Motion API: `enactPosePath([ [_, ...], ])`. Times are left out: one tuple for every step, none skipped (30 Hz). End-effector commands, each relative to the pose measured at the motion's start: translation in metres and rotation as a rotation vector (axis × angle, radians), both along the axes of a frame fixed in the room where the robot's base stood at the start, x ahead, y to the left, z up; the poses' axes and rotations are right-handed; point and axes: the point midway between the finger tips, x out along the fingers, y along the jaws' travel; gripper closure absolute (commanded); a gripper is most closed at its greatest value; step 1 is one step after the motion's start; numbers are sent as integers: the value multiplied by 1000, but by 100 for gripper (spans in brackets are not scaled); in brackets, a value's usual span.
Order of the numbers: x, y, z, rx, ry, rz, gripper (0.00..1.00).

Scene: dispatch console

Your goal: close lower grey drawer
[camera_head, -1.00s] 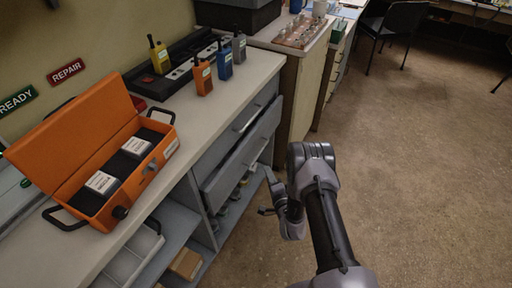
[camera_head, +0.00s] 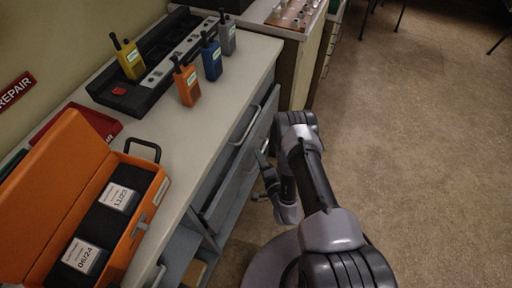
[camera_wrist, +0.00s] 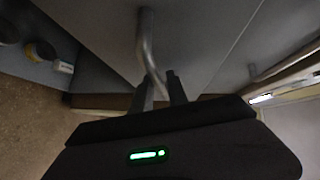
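The lower grey drawer (camera_head: 228,190) is in the counter's side, below another grey drawer, and its front stands out from the cabinet. My gripper (camera_head: 264,172) is beside its front, partly covered by my own arm. In the wrist view, the grey drawer front (camera_wrist: 195,45) fills the upper middle with a bar handle (camera_wrist: 147,45) on it. My two dark fingers (camera_wrist: 160,88) stand apart close to the handle, and its lower end runs between them. I cannot tell whether they touch it.
The counter bears an open orange case (camera_head: 150,215), a yellow radio (camera_head: 130,60), an orange radio (camera_head: 187,85), a blue radio (camera_head: 211,60) and a dark charger tray (camera_head: 150,75). Open shelves lie below.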

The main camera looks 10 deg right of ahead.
Motion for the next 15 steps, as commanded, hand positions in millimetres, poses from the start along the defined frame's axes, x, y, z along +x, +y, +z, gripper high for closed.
enactPosePath([
  [-1,0,0,0,1,0,80],
  [-2,0,0,0,0,0,80],
  [-3,0,-1,0,1,0,80],
  [-3,0,-1,0,1,0,80],
  [-3,0,-1,0,1,0,80],
  [-3,0,-1,0,1,0,80],
  [-3,0,-1,0,1,0,80],
  [-3,0,-1,0,1,0,80],
  [-3,0,-1,0,1,0,80],
  [-3,0,-1,0,1,0,80],
  [-3,0,-1,0,0,1,82],
  [-3,0,-1,0,0,1,90],
  [-3,0,-1,0,0,1,96],
  [-3,0,-1,0,0,1,100],
  [-3,0,-1,0,0,1,100],
])
